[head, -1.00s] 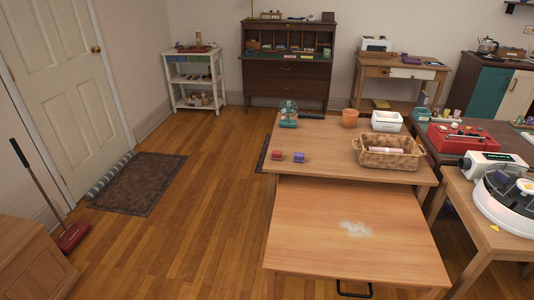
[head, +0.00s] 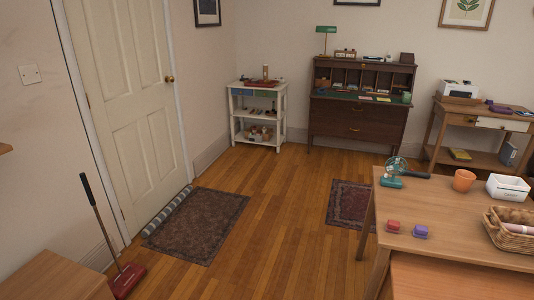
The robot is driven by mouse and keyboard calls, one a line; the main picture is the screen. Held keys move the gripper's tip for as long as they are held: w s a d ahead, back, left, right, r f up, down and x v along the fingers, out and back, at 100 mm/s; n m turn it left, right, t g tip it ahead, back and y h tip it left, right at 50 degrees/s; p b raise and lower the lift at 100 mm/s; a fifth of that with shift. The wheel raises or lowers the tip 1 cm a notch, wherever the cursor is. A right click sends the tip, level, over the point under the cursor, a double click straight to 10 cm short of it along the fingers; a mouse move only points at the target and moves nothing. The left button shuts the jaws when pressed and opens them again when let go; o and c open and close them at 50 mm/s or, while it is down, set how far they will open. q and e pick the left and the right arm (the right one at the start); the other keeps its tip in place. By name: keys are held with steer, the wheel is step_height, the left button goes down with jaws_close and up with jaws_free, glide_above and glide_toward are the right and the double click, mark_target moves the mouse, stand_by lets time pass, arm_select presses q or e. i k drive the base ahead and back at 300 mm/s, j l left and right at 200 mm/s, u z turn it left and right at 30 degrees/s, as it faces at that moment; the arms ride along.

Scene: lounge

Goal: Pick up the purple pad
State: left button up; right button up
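Another purple, flat-looking item (head: 500,108) lies on the wooden side table at the right back. I cannot tell which of the two purple items is the pad. Neither of my grippers shows in the head view.
The near table also holds a teal fan (head: 392,172), an orange pot (head: 464,181), a white bin (head: 508,187) and a wicker basket (head: 512,232). Rugs (head: 196,224) lie on the open floor. A red-headed sweeper (head: 126,280) leans at the left.

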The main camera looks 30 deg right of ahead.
mark_target(422, 232)
steer(key=i+j+z, duration=0.2)
steer(key=i, duration=0.2)
steer(key=i+j+z, duration=0.15)
steer(key=i, duration=0.25)
steer(key=i+l+z, duration=0.1)
steer(key=z, duration=0.35)
steer(key=i+z, duration=0.3)
steer(key=z, duration=0.15)
steer(key=i+j+z, duration=0.15)
steer(key=z, duration=0.25)
steer(key=i+j+z, duration=0.15)
steer(key=z, duration=0.3)
steer(key=i, duration=0.1)
